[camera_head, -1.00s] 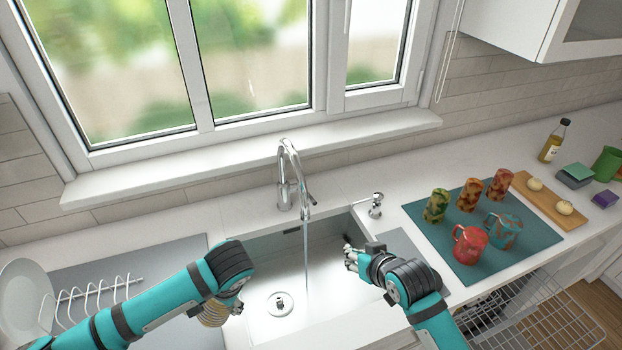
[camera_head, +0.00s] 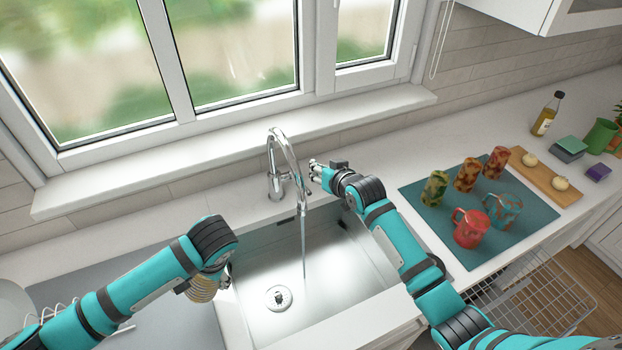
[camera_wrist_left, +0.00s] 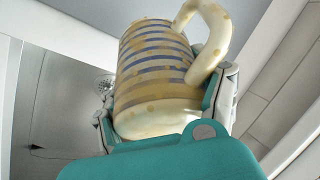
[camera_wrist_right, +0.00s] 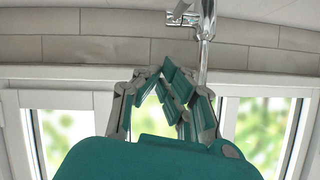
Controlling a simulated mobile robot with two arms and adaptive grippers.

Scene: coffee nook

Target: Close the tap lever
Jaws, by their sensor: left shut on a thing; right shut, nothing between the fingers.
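The chrome tap (camera_head: 277,165) stands behind the sink, and a stream of water (camera_head: 303,235) falls from its spout into the basin. Its small lever (camera_head: 306,190) sticks out to the right of the tap body. My right gripper (camera_head: 314,170) is shut and empty, just right of the tap near the lever; I cannot tell if they touch. In the right wrist view the closed fingers (camera_wrist_right: 175,85) are beside the tap's chrome body (camera_wrist_right: 206,45).
The steel sink (camera_head: 340,262) has a drain (camera_head: 279,298) at its bottom. A teal mat (camera_head: 430,215) at the right holds several cups and mugs, including a red mug (camera_head: 470,230). A dish rack (camera_head: 535,300) is below the counter's right front. The window sill (camera_head: 230,150) runs behind the tap.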

